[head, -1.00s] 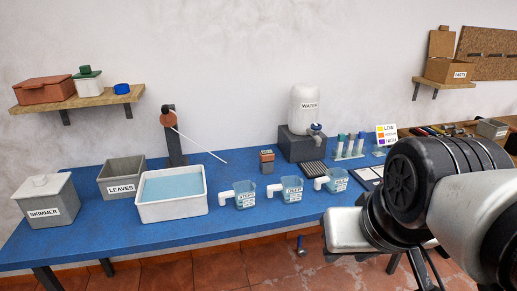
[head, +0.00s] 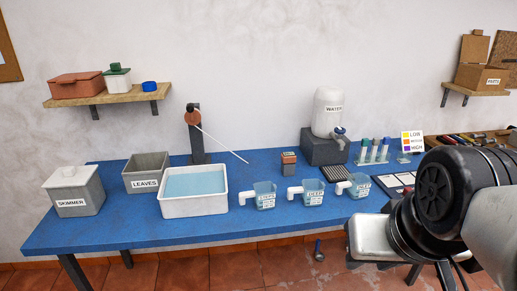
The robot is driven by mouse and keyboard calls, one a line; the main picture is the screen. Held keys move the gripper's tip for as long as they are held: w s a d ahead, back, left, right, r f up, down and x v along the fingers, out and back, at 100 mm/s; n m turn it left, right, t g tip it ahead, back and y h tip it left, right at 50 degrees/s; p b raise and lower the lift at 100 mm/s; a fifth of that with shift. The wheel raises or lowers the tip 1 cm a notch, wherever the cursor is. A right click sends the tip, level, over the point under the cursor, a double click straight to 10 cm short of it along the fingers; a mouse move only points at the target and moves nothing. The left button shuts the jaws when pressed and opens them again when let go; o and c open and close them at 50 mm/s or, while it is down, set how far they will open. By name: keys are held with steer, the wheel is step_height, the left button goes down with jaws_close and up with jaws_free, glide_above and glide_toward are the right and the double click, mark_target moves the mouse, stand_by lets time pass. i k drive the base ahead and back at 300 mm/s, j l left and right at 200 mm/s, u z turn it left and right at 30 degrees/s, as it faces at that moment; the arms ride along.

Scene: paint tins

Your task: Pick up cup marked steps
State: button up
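Three clear blue cups with white handles stand in a row near the front of the blue table. The left cup (head: 264,195) has a small label that seems to read STEPS, though the print is blurred. The middle cup (head: 314,192) seems to read DEEP. The label on the right cup (head: 358,186) is too small to read surely. All three are upright, with their handles pointing left. My arm fills the lower right, to the right of the cups and apart from them. My gripper's fingers do not show.
The blue table (head: 130,230) also holds a white tub of water (head: 195,207), a LEAVES bin (head: 146,184) and a SKIMMER bin (head: 72,202) to the left. Behind the cups are a small box (head: 288,163) and a water jug (head: 327,110). Bare table lies in front of the cups.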

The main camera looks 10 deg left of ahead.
mark_target(257, 197)
steer(key=i+j+u, duration=0.4)
steer(key=i+j, duration=0.5)
